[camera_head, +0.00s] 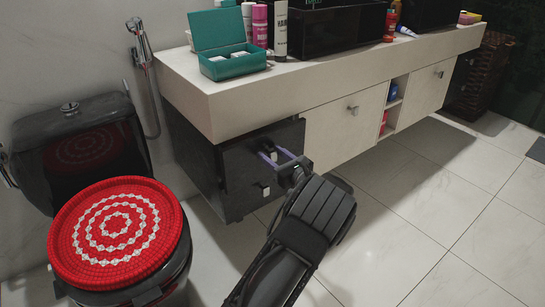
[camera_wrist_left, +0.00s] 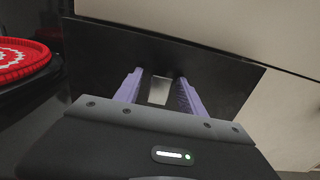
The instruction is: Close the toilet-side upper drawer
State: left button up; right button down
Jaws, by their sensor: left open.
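The toilet-side upper drawer (camera_head: 238,162) has a dark front at the toilet end of the vanity, under the pale countertop. Its front (camera_wrist_left: 225,85) fills the middle of the left wrist view. I cannot tell from these views how far it stands out. My left gripper (camera_head: 277,152) is at this front, its purple fingers apart and pointing at it. In the left wrist view the small metal handle (camera_wrist_left: 159,91) shows between the open fingers (camera_wrist_left: 159,88). Whether the fingertips touch the front is unclear. My right gripper is out of view.
A lower dark drawer with a small handle (camera_head: 265,191) is just below. A black toilet with a red lid cover (camera_head: 115,228) stands to the left. The countertop (camera_head: 300,82) overhangs the drawers and holds a teal box (camera_head: 225,50) and bottles. The tiled floor at right is clear.

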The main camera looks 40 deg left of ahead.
pick_arm(q)
jog(key=shift+c, duration=0.4)
grip_shut()
dwell(0.9)
